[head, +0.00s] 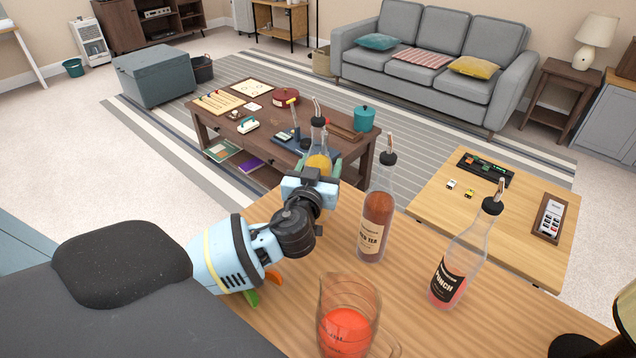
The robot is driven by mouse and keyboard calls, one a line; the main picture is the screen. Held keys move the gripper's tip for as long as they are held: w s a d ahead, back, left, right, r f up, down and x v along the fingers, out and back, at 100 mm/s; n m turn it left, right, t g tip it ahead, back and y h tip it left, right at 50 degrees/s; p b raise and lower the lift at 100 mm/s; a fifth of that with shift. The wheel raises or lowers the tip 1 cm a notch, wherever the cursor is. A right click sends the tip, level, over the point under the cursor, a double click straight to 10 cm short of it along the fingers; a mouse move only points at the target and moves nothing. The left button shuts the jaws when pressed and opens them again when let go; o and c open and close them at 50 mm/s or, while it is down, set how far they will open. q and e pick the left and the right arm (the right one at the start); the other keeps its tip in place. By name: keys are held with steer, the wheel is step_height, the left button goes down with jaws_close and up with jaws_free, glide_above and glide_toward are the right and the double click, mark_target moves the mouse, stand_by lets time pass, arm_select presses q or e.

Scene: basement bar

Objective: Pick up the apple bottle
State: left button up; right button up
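A clear bottle with yellow-orange liquid (318,161) and a dark pourer cap stands at the far edge of the wooden counter (420,305); its lower part and any label are hidden by my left gripper, so I take it as the apple bottle by its colour. My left gripper (319,170) comes in from the left and is right at this bottle, with greenish fingers showing beside it. Whether the fingers touch or squeeze the glass is hidden. My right gripper is not in view.
A tea bottle (376,222) stands close to the right of my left gripper. A punch bottle (460,262) stands further right. A glass jug of red liquid (346,325) is at the front. Orange and green pieces (262,288) lie partly under my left arm.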

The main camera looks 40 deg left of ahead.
arm_select(q)
steer(key=c, duration=1)
steer(key=shift+r, duration=0.1)
steer(key=shift+c, duration=0.5)
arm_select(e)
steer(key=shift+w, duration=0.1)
arm_select(q)
steer(key=shift+r, duration=0.1)
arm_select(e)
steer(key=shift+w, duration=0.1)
